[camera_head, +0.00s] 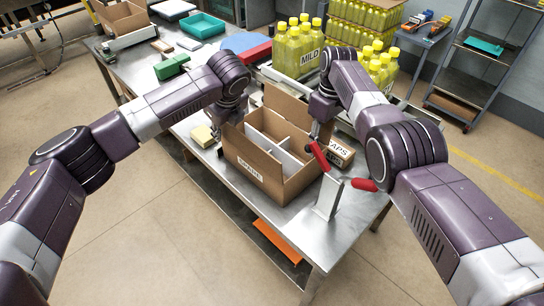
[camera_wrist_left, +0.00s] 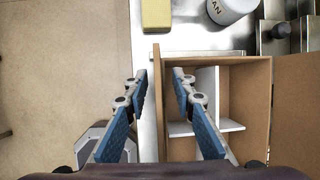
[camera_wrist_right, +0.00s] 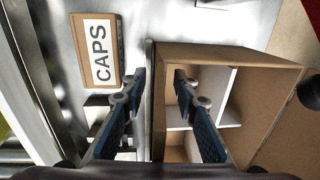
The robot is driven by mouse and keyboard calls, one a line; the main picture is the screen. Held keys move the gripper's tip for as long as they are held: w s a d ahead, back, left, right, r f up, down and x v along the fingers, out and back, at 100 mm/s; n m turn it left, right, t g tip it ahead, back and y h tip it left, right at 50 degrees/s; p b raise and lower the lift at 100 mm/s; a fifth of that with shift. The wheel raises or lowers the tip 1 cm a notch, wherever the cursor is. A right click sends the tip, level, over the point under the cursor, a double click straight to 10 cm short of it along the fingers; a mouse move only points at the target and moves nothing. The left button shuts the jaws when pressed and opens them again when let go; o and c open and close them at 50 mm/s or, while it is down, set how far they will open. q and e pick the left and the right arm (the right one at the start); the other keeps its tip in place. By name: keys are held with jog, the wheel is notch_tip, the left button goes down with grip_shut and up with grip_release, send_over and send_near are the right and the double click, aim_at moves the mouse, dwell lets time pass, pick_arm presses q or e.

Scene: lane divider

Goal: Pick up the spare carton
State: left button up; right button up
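The spare carton (camera_head: 246,174) is an open brown cardboard box with a label on its front and white dividers inside. It stands on the metal table, with flaps up. My left gripper (camera_head: 218,137) is at the carton's left side. In the left wrist view its fingers (camera_wrist_left: 159,75) are apart, with the carton's wall edge (camera_wrist_left: 161,110) between them. My right gripper (camera_head: 314,138) is at the carton's right side. In the right wrist view its fingers (camera_wrist_right: 158,75) are apart on either side of that wall (camera_wrist_right: 155,110). Whether any finger touches the cardboard is unclear.
A box marked CAPS (camera_head: 342,152) and a metal stand (camera_head: 329,197) with red handles are close on the right. A yellow block (camera_head: 203,136) lies left of the carton. Yellow MILD bottles (camera_head: 292,50) stand behind. The table's front edge is close below the carton.

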pick_arm(q)
grip_shut()
pick_arm(e)
grip_shut()
pick_arm(q)
jog(key=shift+r, duration=0.1)
pick_arm(e)
jog(key=shift+r, duration=0.15)
